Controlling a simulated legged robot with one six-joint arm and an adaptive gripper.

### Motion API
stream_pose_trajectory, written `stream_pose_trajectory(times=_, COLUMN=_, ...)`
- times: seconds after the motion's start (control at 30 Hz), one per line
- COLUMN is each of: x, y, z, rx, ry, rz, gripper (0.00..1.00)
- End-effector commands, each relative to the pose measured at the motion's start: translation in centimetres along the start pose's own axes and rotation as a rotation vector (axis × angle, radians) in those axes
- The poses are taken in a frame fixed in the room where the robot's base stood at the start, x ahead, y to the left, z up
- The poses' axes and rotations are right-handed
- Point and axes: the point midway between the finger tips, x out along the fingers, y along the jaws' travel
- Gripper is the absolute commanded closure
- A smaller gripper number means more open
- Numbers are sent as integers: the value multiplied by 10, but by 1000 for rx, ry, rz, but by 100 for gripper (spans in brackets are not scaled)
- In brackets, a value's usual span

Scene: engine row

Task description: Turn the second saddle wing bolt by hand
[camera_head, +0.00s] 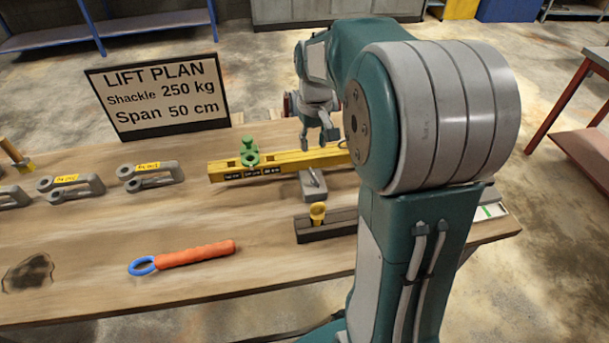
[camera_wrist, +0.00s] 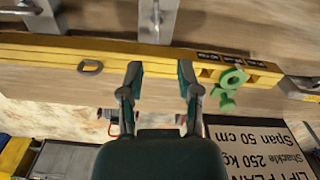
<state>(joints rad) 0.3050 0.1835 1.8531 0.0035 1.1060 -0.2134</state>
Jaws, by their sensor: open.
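A yellow beam (camera_head: 290,163) lies across the bench; it also shows in the wrist view (camera_wrist: 50,50). A green saddle (camera_head: 249,150) with a rounded knob-like top stands near the beam's left end, beside black labels. In the wrist view, which is turned over, the green saddle (camera_wrist: 231,82) is right of my fingers. A second saddle with a wing bolt cannot be made out; my arm hides the beam's right part in the head view. My gripper (camera_head: 325,136) is over the beam, right of the green saddle. In the wrist view my gripper (camera_wrist: 160,72) is open, with nothing between its fingers.
A lift plan sign (camera_head: 158,92) stands behind the beam. Grey shackles (camera_head: 150,177) with yellow tags lie left. A grey block (camera_head: 313,186) and a dark holder (camera_head: 325,226) with a yellow piece (camera_head: 317,211) stand in front. An orange-handled tool (camera_head: 195,253) lies near the front edge.

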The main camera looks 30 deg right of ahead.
Motion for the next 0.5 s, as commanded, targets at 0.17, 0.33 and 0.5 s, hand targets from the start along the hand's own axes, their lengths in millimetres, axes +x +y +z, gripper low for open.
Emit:
stream_pose_trajectory(times=0.17, x=12, y=1, z=0, rx=21, ry=-3, rz=-1, gripper=56)
stream_pose_trajectory(times=0.33, x=42, y=-3, z=1, rx=19, ry=-5, rz=2, gripper=56)
stream_pose_trajectory(times=0.5, x=73, y=-3, z=1, rx=18, ry=-4, rz=3, gripper=56)
